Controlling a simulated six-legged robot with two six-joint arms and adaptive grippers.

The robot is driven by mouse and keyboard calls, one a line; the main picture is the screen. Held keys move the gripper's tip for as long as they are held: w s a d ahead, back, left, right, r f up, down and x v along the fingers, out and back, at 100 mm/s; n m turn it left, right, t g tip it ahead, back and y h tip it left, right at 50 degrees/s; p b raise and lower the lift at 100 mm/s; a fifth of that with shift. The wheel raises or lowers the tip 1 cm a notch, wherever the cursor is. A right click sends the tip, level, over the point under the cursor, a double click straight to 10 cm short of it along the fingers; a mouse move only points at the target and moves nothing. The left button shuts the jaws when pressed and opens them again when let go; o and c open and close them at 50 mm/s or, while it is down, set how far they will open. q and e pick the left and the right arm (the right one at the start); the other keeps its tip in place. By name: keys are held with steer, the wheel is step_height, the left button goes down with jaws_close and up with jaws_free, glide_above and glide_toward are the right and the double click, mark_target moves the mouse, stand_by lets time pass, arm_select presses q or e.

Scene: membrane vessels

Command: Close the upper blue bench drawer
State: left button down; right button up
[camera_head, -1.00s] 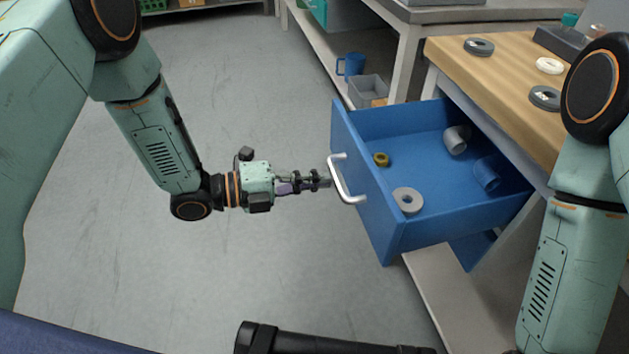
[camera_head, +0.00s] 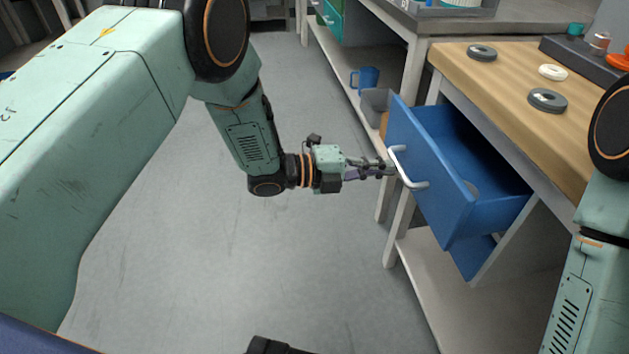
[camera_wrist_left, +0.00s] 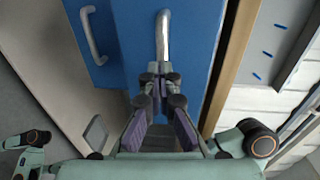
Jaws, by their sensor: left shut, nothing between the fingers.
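The upper blue drawer (camera_head: 440,185) sticks partly out of the bench, its front facing left in the head view. A silver bar handle (camera_head: 406,168) is on its front. My left gripper (camera_head: 388,168) is shut and empty, its fingertips at the handle. In the left wrist view the fingers (camera_wrist_left: 157,82) point at the lower end of the handle (camera_wrist_left: 162,38) on the blue front. Whether the tips touch the handle or the front, I cannot tell. My right gripper is not in view.
The wooden bench top (camera_head: 510,85) holds several rings and a dark tray (camera_head: 585,60). A second blue drawer (camera_head: 474,258) sits below. A blue mug (camera_head: 366,79) and a grey bin (camera_head: 375,106) stand on a lower shelf behind. The floor to the left is clear.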

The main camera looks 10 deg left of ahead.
arm_select(q)
steer(key=x, duration=0.3)
steer(key=r+b+x, duration=0.1)
steer(key=x, duration=0.3)
steer(key=b+x, duration=0.1)
steer(key=x, duration=0.3)
steer(key=shift+w+r, duration=0.15)
steer(key=shift+r, duration=0.05)
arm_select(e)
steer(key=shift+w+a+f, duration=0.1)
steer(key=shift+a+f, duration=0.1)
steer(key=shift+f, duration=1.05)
arm_select(q)
steer(key=shift+f, duration=0.1)
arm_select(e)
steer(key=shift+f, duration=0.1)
